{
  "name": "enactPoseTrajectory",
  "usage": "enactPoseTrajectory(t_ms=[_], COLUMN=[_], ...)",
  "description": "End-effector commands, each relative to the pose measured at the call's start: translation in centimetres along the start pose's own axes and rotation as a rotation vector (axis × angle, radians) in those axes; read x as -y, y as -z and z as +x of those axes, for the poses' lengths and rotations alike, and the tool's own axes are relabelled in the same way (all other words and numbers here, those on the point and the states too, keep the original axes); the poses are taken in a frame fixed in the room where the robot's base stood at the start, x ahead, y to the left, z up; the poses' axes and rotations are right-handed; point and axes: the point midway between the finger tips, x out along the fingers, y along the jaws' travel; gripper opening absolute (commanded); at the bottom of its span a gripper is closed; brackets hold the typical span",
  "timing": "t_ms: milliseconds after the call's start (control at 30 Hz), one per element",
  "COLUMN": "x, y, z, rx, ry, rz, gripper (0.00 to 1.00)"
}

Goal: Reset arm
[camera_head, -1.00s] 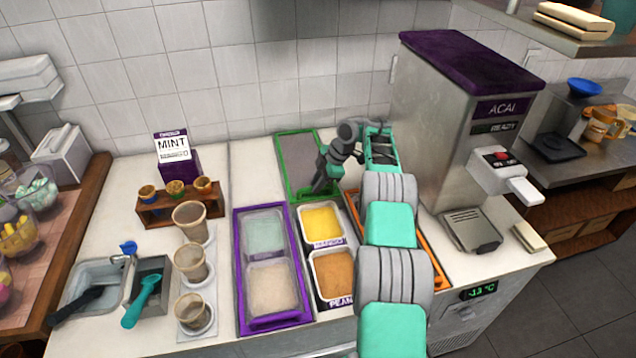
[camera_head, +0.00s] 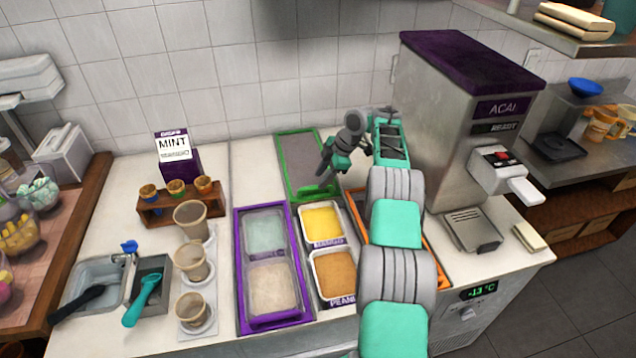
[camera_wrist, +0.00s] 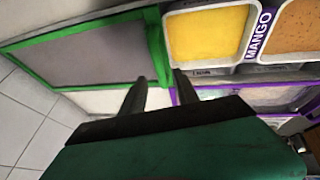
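My arm (camera_head: 396,223) reaches up from the bottom of the head view over the orange-framed section (camera_head: 437,262). My gripper (camera_head: 326,172) is above the green-framed tray (camera_head: 283,165) at the back of the counter. In the wrist view, the two dark fingers of my gripper (camera_wrist: 161,84) stand apart with nothing between them. They point towards the near edge of the green-framed tray (camera_wrist: 85,52) and the mango tub (camera_wrist: 207,35).
The purple-framed section (camera_head: 239,275) and the peanut tub (camera_head: 334,276) lie in front. The acai machine (camera_head: 440,120) stands close to the right of my arm. Cups (camera_head: 190,262) and a mint box (camera_head: 178,160) are at the left.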

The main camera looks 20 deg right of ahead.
Motion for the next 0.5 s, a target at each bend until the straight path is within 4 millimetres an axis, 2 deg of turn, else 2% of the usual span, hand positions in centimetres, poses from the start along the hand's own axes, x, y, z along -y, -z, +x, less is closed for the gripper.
enactPoseTrajectory(t_ms=[33,100,200,500], x=[-0.1,-0.1,0.0,0.1], y=[0.0,0.2,0.1,0.0], z=[-1.4,-2.9,-4.0,-4.1], rx=[0.000,0.000,0.000,-0.001], ry=[0.000,0.000,0.001,0.002], rz=[0.001,0.002,0.002,0.001], gripper=[0.37,0.37,0.37,0.37])
